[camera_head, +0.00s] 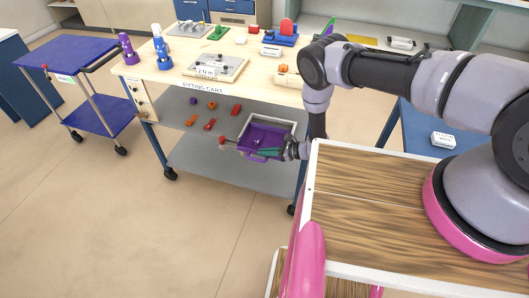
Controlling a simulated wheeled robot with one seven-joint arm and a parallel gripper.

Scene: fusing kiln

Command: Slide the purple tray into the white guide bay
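The purple tray (264,134) is on the grey middle shelf of the kitting cart. It sits at least partly inside the white guide bay (284,123), whose pale walls show behind and beside it. The tray's near edge reaches out toward the front of the shelf. My gripper (282,152) comes in from the right, low at the tray's front right corner. It looks close to or touching the tray's front. Its fingers are small and dark, so I cannot tell whether they are shut on the tray. A small teal piece shows at the tray's front.
Several small orange, red and purple parts (210,124) lie on the shelf to the left. The cart's top (150,69) carries blocks and fixtures above the bay. A blue trolley (75,52) stands at left. The floor in front is clear.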

